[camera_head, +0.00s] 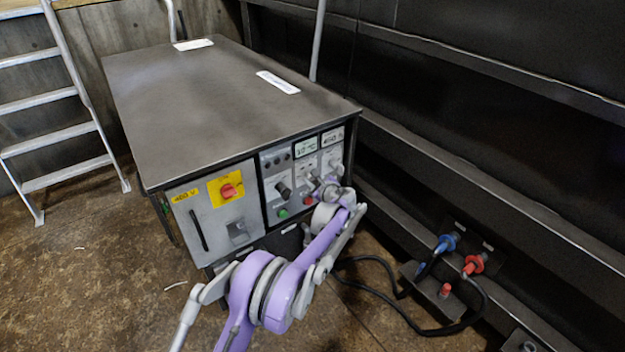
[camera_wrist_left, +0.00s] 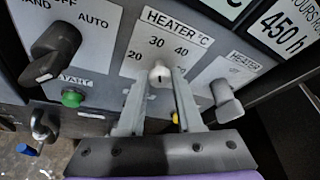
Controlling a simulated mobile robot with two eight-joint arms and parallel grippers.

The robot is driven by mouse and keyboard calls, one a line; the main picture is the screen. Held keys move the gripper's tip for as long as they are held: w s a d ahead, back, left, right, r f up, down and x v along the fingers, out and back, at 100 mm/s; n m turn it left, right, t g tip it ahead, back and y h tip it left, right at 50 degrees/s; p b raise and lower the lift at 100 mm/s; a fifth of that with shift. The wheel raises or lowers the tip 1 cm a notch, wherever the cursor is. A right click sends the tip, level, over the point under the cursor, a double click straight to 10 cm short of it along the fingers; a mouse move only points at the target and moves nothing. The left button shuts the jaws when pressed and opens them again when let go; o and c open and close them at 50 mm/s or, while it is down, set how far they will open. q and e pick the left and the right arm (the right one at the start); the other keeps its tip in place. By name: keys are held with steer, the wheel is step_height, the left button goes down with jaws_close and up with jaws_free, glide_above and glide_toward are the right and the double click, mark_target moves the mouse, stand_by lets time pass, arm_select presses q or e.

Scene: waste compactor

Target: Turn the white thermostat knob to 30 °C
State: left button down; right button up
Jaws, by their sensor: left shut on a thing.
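The white thermostat knob (camera_wrist_left: 160,75) sits under the "HEATER °C" label (camera_wrist_left: 176,27) in the left wrist view, just below the printed 30, with 20 to its left and 40 to its right. A small dark mark shows on its face, but I cannot tell for sure which number it points at. My left gripper (camera_head: 323,187) is at the control panel and is shut on the knob, one finger on each side. In the head view the gripper mostly hides the knob. My right gripper is not in view.
A black AUTO/HAND selector (camera_wrist_left: 56,52) and green button (camera_wrist_left: 72,98) are left of the knob. Another heater switch (camera_wrist_left: 226,98) is close on the right. The cabinet (camera_head: 215,100) carries a red main switch (camera_head: 229,191). Blue (camera_head: 446,243) and red (camera_head: 473,265) connectors are at right.

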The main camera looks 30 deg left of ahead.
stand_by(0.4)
arm_select(q)
steer(key=c, duration=0.6)
jaws_free()
steer(key=p+v, duration=0.2)
steer(key=v, duration=0.8)
steer(key=shift+s+d+r, duration=0.2)
steer(key=shift+d, duration=0.15)
